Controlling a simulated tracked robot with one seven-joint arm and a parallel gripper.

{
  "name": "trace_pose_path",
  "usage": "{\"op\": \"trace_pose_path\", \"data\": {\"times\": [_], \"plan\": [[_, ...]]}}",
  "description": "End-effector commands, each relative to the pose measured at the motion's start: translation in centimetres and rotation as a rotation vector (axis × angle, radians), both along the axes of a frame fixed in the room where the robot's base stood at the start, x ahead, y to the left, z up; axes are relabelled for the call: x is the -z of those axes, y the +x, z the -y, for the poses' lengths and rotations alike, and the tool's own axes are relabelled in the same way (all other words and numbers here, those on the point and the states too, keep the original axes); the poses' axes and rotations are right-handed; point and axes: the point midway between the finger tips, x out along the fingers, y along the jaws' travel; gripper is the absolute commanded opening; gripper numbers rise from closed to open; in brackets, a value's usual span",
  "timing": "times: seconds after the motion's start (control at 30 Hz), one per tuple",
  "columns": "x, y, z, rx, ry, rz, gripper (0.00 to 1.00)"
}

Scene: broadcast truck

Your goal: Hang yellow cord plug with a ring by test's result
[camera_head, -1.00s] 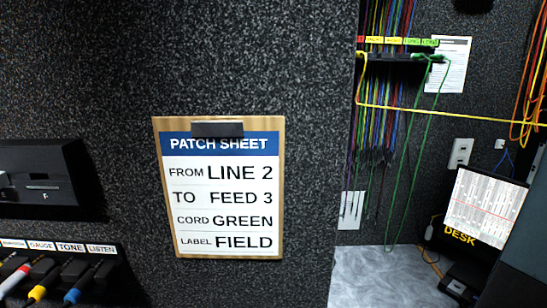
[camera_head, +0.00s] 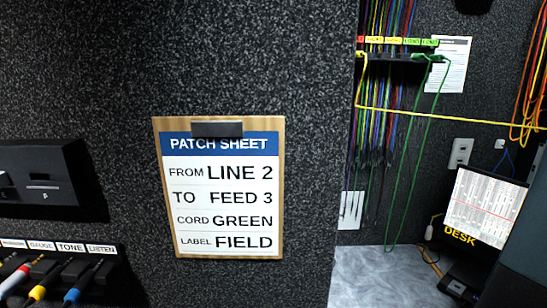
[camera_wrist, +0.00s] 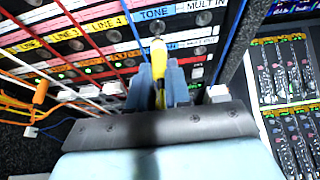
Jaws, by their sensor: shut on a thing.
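In the wrist view my gripper (camera_wrist: 160,90) is shut on the yellow cord plug (camera_wrist: 158,58). The plug stands upright between the blue-grey fingers, its tip just below the blue TONE label (camera_wrist: 157,13) of a jack panel. I cannot tell whether the tip touches the panel. No ring can be made out on the plug. In the head view a yellow cord (camera_head: 440,115) runs from the hanging rack (camera_head: 395,55) out to the right edge. The rack carries red, yellow and green labels, and a green cord (camera_head: 408,150) hangs from its right end. My gripper is outside the head view.
A patch sheet (camera_head: 220,190) hangs on the dark wall: LINE 2 to FEED 3, cord GREEN, label FIELD. Several plugs sit under GAUGE, TONE and LISTEN labels (camera_head: 70,247) at lower left. A monitor (camera_head: 482,207) stands at right. Orange cords (camera_wrist: 38,95) hang left in the wrist view.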

Motion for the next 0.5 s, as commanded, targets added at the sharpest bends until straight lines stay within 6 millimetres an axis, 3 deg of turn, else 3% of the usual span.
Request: {"op": "trace_pose_path", "data": {"times": [0.5], "plan": [[0.0,0.0,-1.6,-0.001,0.0,0.0,0.0]]}}
